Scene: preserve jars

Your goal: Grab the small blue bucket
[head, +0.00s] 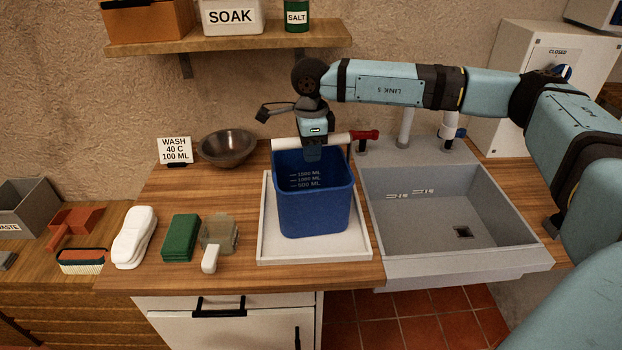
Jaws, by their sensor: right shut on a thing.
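The small blue bucket (313,208) stands upright on a white tray (266,238) on the wooden counter, left of the sink. Volume marks show on its inside wall. My right gripper (313,154) points down at the bucket's back rim and is shut on the bucket there. A white bar (285,144) runs across behind the gripper at rim height. The fingertips are small and partly hidden, so I cannot tell whether they hold the rim or the bar. My left gripper is not in view.
The grey sink (440,205) adjoins the tray on the right, with a red lever (366,135) near its back corner. A shelf (230,44) hangs above.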

